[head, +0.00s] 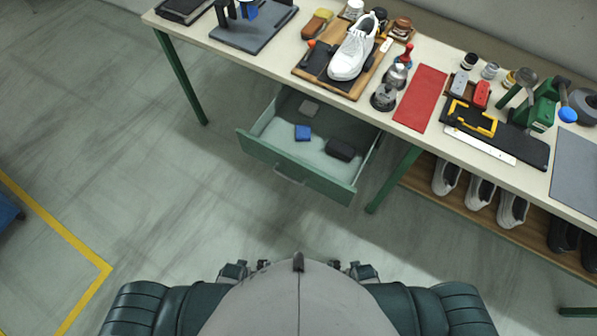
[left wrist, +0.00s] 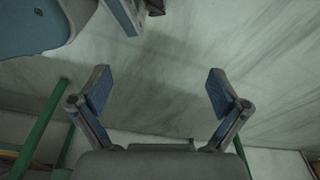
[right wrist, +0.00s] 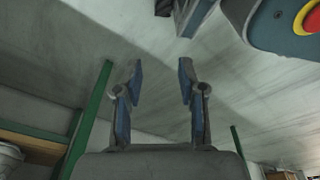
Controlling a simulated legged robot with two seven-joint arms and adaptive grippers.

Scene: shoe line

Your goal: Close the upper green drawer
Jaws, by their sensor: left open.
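A green drawer (head: 257,151) is pulled out from under the workbench in the head view, with its handle (head: 290,176) on the front facing me. My left gripper (left wrist: 158,86) is open and empty over the floor in the left wrist view. My right gripper (right wrist: 160,75) is open and empty in the right wrist view, its fingers closer together. Neither gripper shows in the head view, and both look apart from the drawer.
The workbench (head: 290,50) holds a white shoe (head: 352,48) on a wooden board, a red mat (head: 420,97) and several tools. A green table leg (head: 393,180) stands right of the drawer. Shoes sit on a low shelf (head: 425,188). The floor before the drawer is clear.

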